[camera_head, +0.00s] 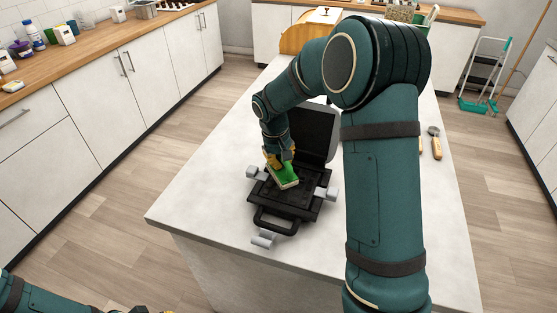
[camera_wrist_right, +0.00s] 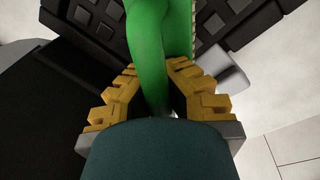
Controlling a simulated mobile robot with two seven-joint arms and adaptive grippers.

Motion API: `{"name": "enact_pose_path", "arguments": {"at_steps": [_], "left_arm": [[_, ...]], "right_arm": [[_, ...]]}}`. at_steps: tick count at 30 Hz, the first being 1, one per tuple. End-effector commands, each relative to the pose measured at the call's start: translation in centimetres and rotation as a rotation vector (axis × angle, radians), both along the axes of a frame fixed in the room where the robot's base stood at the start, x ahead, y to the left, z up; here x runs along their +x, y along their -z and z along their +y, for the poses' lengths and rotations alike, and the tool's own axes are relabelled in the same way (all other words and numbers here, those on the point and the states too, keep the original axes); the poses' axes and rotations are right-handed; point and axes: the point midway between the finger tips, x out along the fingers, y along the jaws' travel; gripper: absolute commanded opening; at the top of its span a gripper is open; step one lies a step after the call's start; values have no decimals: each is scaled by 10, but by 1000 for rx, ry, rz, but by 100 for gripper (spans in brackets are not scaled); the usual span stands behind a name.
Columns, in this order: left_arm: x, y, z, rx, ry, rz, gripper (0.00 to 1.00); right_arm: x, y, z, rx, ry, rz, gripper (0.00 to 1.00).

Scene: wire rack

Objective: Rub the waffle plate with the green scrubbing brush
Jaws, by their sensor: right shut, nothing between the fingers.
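The open waffle maker stands on the white island in the head view, its dark lid raised behind. Its black lower waffle plate (camera_head: 302,199) faces up; its gridded surface also shows in the right wrist view (camera_wrist_right: 90,32). The green scrubbing brush (camera_head: 284,176) is over the plate's back left part, close to or touching it. In the right wrist view the brush's green handle (camera_wrist_right: 150,60) is at the yellow fingers. My right gripper (camera_head: 279,158) is shut above the brush, its fingers right at the handle.
The island top (camera_head: 200,200) is clear to the left of the waffle maker. A wooden-handled tool (camera_head: 435,142) lies to the right, beyond my arm. A wooden box (camera_head: 298,38) stands at the island's far end. Cabinets line the left wall.

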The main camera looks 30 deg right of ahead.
Motion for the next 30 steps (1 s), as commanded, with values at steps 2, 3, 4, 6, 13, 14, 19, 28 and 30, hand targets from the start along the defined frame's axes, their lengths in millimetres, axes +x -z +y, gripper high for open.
{"name": "enact_pose_path", "arguments": {"at_steps": [2, 3, 4, 6, 13, 14, 19, 28, 30], "left_arm": [[0, 1, 0, 0, 0, 0, 0], [0, 1, 0, 0, 0, 0, 0], [0, 1, 0, 0, 0, 0, 0], [0, 1, 0, 0, 0, 0, 0], [0, 2, 0, 0, 0, 0, 0], [0, 2, 0, 0, 0, 0, 0], [0, 2, 0, 0, 0, 0, 0], [0, -3, 0, 0, 0, 0, 0], [0, -4, 0, 0, 0, 0, 0]], "right_arm": [[-6, 0, -5, 0, 1, 0, 0], [-8, 0, -6, 0, 1, 0, 0], [-10, 0, -8, 0, 1, 0, 0], [-15, 0, -11, 0, 2, 0, 0], [-26, 0, -20, 0, 2, 1, 0], [-26, 0, -21, 0, 1, 1, 0], [-26, 3, -20, 0, 1, 0, 0], [-10, 2, -7, 0, -2, 0, 0], [-6, 1, -4, 0, -3, -1, 0]]}}
